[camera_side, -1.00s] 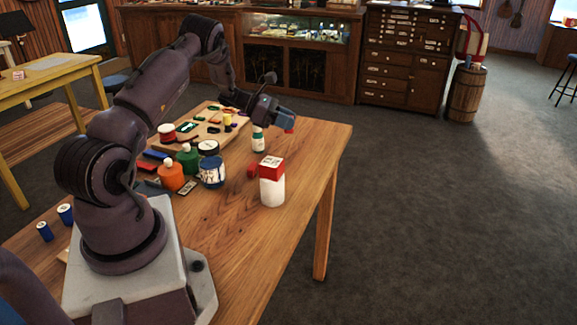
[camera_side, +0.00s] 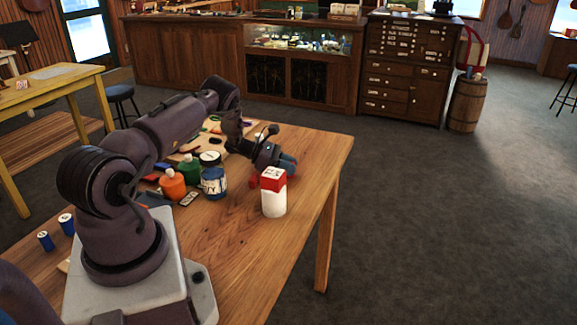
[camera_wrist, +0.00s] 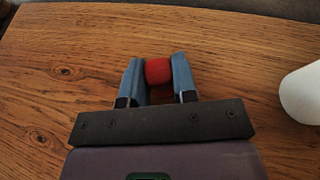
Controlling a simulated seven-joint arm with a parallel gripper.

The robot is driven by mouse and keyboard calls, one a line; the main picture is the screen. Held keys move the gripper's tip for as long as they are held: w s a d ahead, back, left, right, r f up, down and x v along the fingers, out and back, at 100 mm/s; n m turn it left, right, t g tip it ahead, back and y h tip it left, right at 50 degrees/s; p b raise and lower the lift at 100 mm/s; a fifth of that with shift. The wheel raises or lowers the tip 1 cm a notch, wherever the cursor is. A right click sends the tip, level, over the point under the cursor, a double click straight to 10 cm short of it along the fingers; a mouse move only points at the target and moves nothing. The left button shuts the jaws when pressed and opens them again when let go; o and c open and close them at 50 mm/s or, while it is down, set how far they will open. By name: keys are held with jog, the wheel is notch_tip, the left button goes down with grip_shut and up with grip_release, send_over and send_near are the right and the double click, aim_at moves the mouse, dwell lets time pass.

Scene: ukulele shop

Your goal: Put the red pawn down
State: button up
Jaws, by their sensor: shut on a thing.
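The red pawn (camera_wrist: 158,72) shows in the wrist view as a rounded red head between my two blue fingers. My gripper (camera_wrist: 158,75) is shut on it, with wooden tabletop (camera_wrist: 60,60) all around.
The white bottle's edge (camera_wrist: 303,95) shows at the right in the wrist view. A small red object (camera_side: 253,182) sits left of the bottle. A blue jar (camera_side: 213,182), orange bottle (camera_side: 173,185) and green bottle (camera_side: 190,170) stand farther left. The table's front right is clear.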

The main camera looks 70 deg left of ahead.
jog(key=shift+f, duration=0.1)
jog(key=o, duration=0.9)
